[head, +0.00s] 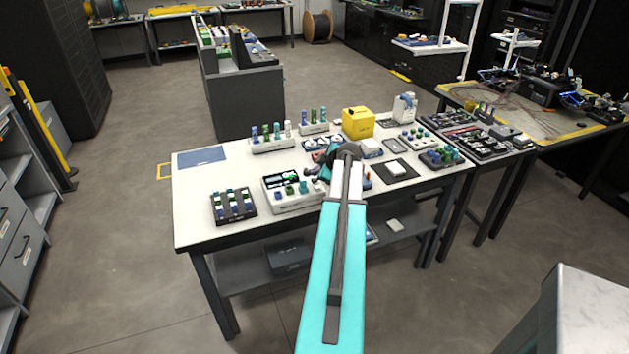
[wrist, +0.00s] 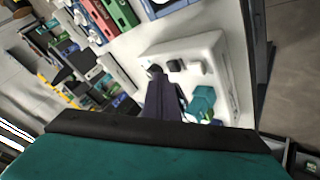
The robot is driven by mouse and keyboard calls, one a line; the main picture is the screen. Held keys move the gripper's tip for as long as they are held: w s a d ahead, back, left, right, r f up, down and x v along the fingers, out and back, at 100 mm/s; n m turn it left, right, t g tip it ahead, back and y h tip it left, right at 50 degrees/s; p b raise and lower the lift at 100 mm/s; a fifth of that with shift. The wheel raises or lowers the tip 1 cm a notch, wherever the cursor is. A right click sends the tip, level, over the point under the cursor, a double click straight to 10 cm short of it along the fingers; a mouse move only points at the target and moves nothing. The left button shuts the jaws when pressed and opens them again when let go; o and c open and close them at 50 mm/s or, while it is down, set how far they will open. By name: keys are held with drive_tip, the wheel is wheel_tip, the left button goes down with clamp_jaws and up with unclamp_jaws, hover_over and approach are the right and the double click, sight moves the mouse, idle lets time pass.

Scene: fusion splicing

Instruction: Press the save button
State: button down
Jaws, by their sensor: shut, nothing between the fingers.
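My gripper (head: 317,172) is shut and empty at the end of the turquoise arm, low over the white table (head: 215,178). Just left of it in the head view is a white device (head: 268,196) with a dark lit screen (head: 281,179) and green and blue parts on top. In the wrist view my closed fingers (wrist: 158,78) point at a white box (wrist: 215,46) with small dark buttons (wrist: 195,68) and a teal part (wrist: 203,101). The fingertips appear beside the buttons; I cannot tell if they touch. No label is readable, so I cannot tell which button is save.
A black tray (head: 233,205) of vials stands left of the device. White racks (head: 272,144), a yellow box (head: 358,122) and a dark pad (head: 396,170) stand behind and to the right. A blue mat (head: 201,156) lies at the table's left, with bare tabletop around it.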

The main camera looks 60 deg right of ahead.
wheel_tip(320, 180, up, 5)
drive_tip(key=shift+p, duration=0.3)
idle(0.5)
idle(0.8)
